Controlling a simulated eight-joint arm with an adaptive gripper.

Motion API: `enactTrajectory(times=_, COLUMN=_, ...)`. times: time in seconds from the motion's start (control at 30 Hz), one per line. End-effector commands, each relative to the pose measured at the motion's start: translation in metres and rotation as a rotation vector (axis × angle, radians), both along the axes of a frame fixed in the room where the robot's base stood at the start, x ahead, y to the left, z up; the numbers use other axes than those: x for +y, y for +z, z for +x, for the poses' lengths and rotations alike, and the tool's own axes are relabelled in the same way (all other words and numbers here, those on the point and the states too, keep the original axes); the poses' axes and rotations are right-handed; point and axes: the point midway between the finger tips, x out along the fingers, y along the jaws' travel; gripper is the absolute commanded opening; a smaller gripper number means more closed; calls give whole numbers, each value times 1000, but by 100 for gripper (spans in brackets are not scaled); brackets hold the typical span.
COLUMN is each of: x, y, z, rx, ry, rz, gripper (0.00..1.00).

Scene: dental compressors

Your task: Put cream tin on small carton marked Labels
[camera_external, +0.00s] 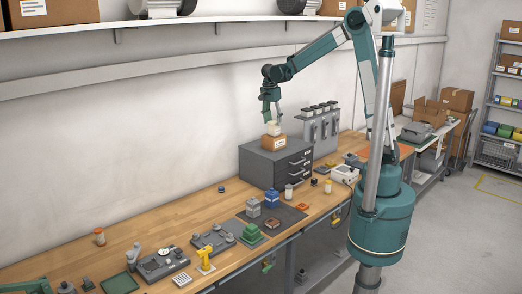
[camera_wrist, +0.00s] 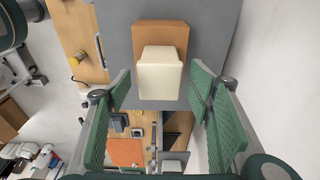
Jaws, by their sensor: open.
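The cream tin (camera_external: 273,128) rests on top of the small brown carton (camera_external: 273,142), which stands on a grey drawer cabinet. In the wrist view the cream tin (camera_wrist: 160,75) sits over the near part of the carton (camera_wrist: 162,36). My gripper (camera_external: 271,110) is just above the tin. In the wrist view its two green fingers (camera_wrist: 160,115) are spread wide, with clear gaps to the tin on both sides. The carton's lettering is too small to read.
The grey drawer cabinet (camera_external: 258,166) stands on the wooden bench against the wall. A grey rack with dark-topped canisters (camera_external: 322,128) is close on its right. Bottles, small parts and tools are spread along the bench (camera_external: 160,232). A shelf (camera_external: 150,27) runs above.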

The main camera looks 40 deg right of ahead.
Motion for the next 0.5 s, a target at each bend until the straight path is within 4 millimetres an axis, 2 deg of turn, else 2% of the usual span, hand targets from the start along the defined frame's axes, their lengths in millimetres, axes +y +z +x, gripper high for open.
enactTrajectory(times=0.3, x=7, y=46, z=-1, rx=0, ry=1, rz=0, gripper=52)
enactTrajectory(times=0.5, x=10, y=65, z=0, rx=0, ry=1, rz=0, gripper=52)
